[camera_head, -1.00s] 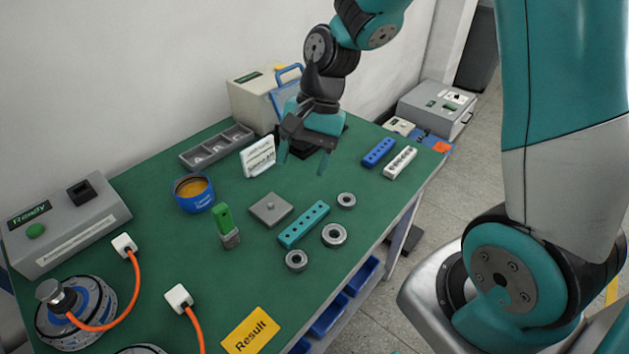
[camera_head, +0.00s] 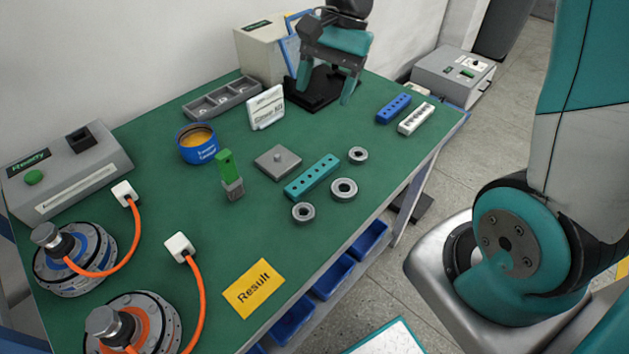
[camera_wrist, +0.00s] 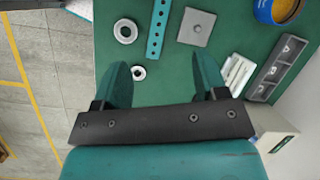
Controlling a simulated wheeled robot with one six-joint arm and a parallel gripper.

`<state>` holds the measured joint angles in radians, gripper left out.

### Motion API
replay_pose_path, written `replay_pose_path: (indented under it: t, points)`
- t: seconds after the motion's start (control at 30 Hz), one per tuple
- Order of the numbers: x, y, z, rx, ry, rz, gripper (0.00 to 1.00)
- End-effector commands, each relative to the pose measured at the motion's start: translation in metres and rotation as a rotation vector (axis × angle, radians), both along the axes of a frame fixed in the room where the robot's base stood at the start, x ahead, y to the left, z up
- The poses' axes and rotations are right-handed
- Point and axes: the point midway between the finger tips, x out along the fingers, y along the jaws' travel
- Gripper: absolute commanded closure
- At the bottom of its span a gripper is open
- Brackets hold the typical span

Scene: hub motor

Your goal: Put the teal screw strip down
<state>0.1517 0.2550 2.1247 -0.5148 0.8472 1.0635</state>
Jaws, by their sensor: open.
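The teal screw strip (camera_head: 312,177) lies flat on the green table, between a square grey plate and several metal rings. It also shows at the top of the wrist view (camera_wrist: 158,30), partly cut off by the frame edge. My gripper (camera_head: 326,92) is open and empty above the far part of the table, beyond the strip and apart from it. In the wrist view my gripper's fingers (camera_wrist: 163,78) are spread wide with only green table between them.
A blue strip (camera_head: 393,108) and a white strip (camera_head: 416,118) lie at the right edge. A white sign (camera_head: 266,108), blue tin (camera_head: 197,144), green-topped block (camera_head: 229,176) and grey plate (camera_head: 278,162) stand nearby. The front right tabletop is mostly clear.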

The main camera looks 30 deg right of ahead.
Motion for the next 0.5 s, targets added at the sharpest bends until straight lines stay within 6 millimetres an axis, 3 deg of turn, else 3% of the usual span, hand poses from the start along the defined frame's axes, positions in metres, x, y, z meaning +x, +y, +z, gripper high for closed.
replay_pose_path:
  t: [0.03,0.2,0.37,0.5]
  points:
    - [0.012,-0.017,-0.020,-0.005,0.055,-0.116,0.34]
    - [0.031,-0.046,-0.043,-0.020,0.161,-0.355,0.34]
    - [0.030,-0.042,-0.064,-0.023,0.180,-0.387,0.34]
    - [0.025,-0.030,-0.093,-0.022,0.180,-0.384,0.34]
